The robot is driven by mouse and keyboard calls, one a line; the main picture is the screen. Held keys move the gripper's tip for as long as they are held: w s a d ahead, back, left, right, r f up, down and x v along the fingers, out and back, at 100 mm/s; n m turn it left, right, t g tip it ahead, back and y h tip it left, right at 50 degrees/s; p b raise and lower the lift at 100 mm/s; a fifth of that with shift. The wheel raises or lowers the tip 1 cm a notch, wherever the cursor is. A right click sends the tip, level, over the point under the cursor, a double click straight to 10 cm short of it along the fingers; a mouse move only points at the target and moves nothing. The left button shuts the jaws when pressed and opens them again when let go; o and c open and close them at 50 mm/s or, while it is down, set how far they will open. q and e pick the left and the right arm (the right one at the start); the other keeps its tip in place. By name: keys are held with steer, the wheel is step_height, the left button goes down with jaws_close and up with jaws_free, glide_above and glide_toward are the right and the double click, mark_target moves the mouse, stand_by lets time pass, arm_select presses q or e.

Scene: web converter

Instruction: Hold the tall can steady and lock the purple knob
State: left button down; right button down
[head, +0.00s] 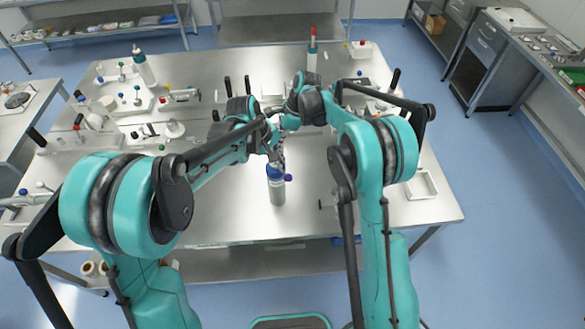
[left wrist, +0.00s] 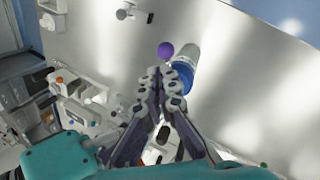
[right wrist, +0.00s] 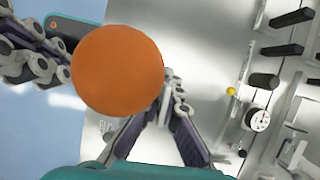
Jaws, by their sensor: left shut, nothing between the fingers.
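The tall can (head: 277,191) is pale with a blue top and stands upright near the table's front edge. The purple knob (head: 289,178) sticks out at its side near the top. In the left wrist view the can (left wrist: 190,52) and the round purple knob (left wrist: 165,49) lie just beyond the fingertips. My left gripper (left wrist: 164,80) is shut and empty, close to the blue top; I cannot tell if it touches. My right gripper (right wrist: 166,82) has its fingers close together, but an orange ball (right wrist: 117,70) hides part of them, so its grip is unclear.
The steel table (head: 235,205) is bare around the can. Several fittings and valves crowd its left and back parts. A white tray (head: 423,185) lies at the right edge. My two forearms nearly meet above the middle.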

mark_target(285, 174)
steer(key=shift+f, duration=0.2)
arm_select(q)
steer(key=m, duration=0.5)
steer(key=d+m, duration=0.1)
steer(key=m, duration=0.5)
steer(key=r+m+t, duration=0.1)
steer(key=m, duration=0.5)
steer(key=shift+s+d+r, duration=0.1)
steer(key=shift+d, duration=0.3)
steer(key=x, duration=1)
steer(key=shift+a, duration=0.2)
